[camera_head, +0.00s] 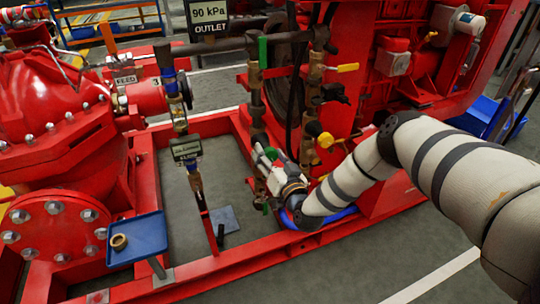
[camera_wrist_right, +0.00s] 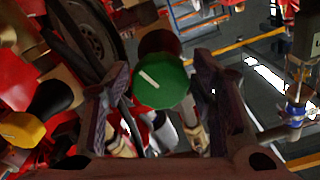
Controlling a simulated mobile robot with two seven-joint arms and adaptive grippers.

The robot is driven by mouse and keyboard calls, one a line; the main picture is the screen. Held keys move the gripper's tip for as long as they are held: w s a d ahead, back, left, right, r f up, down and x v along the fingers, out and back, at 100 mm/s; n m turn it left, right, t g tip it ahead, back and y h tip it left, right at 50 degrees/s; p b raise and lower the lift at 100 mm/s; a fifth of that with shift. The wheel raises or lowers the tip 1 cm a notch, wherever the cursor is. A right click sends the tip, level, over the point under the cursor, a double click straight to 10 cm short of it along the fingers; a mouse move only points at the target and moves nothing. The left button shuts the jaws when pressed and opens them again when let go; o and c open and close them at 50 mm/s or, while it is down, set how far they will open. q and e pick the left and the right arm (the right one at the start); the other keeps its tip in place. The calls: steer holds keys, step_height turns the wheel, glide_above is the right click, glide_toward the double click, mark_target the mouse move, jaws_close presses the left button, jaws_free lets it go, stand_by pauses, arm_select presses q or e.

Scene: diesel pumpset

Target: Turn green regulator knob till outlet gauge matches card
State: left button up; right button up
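The green regulator knob (camera_wrist_right: 160,83) has a pale pointer line running toward its upper left. In the right wrist view it sits between the fingers of my right gripper (camera_wrist_right: 160,75). The fingers stand open, with a visible gap on each side of the knob. In the head view my right gripper (camera_head: 268,160) reaches in from the right beside the brass pipework and largely covers the knob. The card (camera_head: 208,12) at the top reads 90 kPa OUTLET. I cannot make out an outlet gauge dial or its reading. My left gripper is not in view.
A yellow-handled valve (camera_head: 345,67) and a yellow knob (camera_head: 325,140) stand close to my right gripper. A blue tray (camera_head: 137,238) holds a brass ring (camera_head: 119,241).

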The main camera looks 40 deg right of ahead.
steer(key=v, duration=1.2)
steer(key=s+a+f+n+g+y+p, duration=0.2)
steer(key=s+a+f+g+y+p, duration=0.15)
steer(key=s+a, duration=0.4)
steer(key=s+a+f+n+g+y+p, duration=0.2)
steer(key=s+a+f+g+y, duration=0.1)
steer(key=s+a+g, duration=0.4)
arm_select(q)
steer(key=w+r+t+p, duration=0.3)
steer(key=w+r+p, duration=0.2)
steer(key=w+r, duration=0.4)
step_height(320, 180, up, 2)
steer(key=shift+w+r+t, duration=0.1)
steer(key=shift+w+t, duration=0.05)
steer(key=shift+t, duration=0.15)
arm_select(e)
steer(key=s+d+r+n+g, duration=0.1)
steer(key=s+r+g, duration=0.1)
steer(key=s, duration=0.7)
steer(key=s+d+r+n+g+h, duration=0.1)
steer(key=s+g, duration=0.3)
steer(key=s, duration=0.5)
steer(key=s+d+r+g+h, duration=0.1)
steer(key=s+r+g, duration=0.2)
steer(key=s, duration=0.6)
steer(key=shift+r+n, duration=0.15)
steer(key=shift+n, duration=0.25)
